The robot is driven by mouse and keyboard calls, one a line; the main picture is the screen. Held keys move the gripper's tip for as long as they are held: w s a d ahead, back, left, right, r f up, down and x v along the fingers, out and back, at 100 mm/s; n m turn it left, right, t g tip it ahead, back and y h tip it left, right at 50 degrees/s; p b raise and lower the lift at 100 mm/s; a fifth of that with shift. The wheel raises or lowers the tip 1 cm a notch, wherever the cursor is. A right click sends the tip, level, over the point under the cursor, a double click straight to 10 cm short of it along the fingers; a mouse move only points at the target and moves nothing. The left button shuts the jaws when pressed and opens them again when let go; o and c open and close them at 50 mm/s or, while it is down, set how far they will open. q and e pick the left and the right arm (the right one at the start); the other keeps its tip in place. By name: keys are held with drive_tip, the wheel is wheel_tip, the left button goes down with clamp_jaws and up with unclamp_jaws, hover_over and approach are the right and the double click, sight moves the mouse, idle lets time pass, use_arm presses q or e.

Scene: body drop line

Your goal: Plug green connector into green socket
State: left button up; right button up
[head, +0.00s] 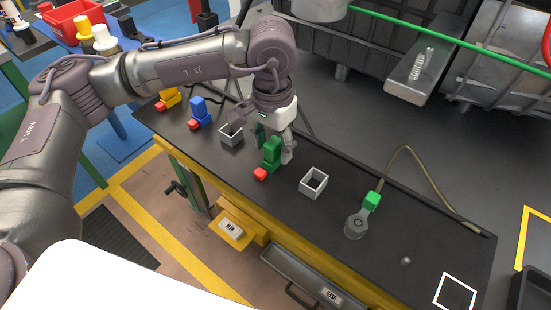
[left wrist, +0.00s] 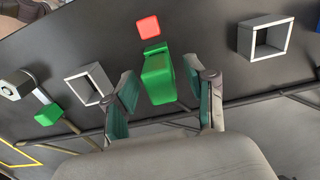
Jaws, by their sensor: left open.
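A green block (head: 272,152) with a red piece (head: 260,174) at its near end is on the dark bench. In the left wrist view the green block (left wrist: 158,80) shows between and beyond the fingertips. My left gripper (head: 274,146) is open over this block, one finger on each side; I cannot tell whether they touch it. A smaller green piece (head: 371,201) sits at the end of a tan cable, beside a grey round metal part (head: 356,226). It also shows in the left wrist view (left wrist: 48,114). My right gripper is not in view.
Open square grey frames stand on both sides of the green block, one to the left (head: 231,135) and one to the right (head: 314,183). Blue (head: 199,110) and yellow (head: 171,96) blocks with red pieces stand farther left. A white square outline (head: 455,291) marks the bench's right end.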

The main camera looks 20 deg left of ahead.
sight(273, 142)
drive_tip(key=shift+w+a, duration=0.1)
use_arm(q)
drive_tip(key=shift+r, duration=4.05)
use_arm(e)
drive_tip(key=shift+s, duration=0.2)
use_arm(q)
drive_tip(key=shift+r, duration=0.1)
